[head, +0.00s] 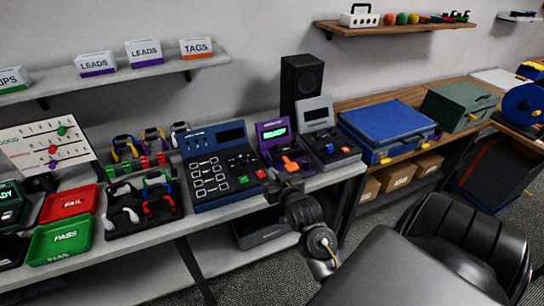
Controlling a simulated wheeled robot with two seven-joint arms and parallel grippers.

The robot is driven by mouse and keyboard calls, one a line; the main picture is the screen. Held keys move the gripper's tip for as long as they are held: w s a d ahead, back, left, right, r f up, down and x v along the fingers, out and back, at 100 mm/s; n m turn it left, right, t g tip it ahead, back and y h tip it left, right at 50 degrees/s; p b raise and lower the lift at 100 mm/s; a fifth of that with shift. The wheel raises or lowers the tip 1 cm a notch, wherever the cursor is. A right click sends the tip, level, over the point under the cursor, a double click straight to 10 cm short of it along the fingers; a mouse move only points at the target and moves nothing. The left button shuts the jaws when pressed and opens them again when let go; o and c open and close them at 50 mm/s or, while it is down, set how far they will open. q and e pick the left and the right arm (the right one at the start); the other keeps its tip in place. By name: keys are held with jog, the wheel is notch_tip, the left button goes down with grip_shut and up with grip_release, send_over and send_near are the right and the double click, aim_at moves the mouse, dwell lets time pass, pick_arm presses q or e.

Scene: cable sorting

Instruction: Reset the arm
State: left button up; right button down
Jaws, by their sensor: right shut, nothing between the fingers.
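My right arm comes in from the lower right, and its dark gripper (284,189) is over the front edge of the workbench, in front of the purple tester (272,131). It is small and dark in the picture, shut and empty. It appears apart from the devices on the bench. My left gripper is not in view. The blue test panel (207,140) stands left of the gripper, and a grey device (317,112) stands behind it to the right.
The red FAIL tray (68,204) and green PASS tray (60,240) lie at left, beside a black rack (131,223) of cables. A blue case (385,124) and a green case (458,105) sit on the right-hand wooden bench. A black speaker (301,80) stands behind.

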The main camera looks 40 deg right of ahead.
jog(key=s+a+f+n+g+y, duration=0.2)
jog(key=s+a+f+g, duration=0.3)
jog(key=s, duration=0.4)
jog(key=s+a+f+n+g+y, duration=0.2)
jog(key=s+a+f+g, duration=0.15)
jog(key=s+a, duration=0.35)
jog(key=s+a+f+n+g+y, duration=0.1)
jog(key=s+a+f+n+g, duration=0.15)
jog(key=s+a+f, duration=0.55)
notch_tip(320, 180, down, 25)
jog(key=s+d+g+b, duration=0.2)
jog(key=s+d, duration=0.1)
jog(key=s+d+f+g, duration=0.1)
jog(key=s+d+f, duration=0.1)
jog(key=s+f, duration=1.4)
jog(key=shift+d+f+b, duration=0.3)
jog(key=shift+d+f, duration=0.1)
jog(key=shift+f, duration=0.2)
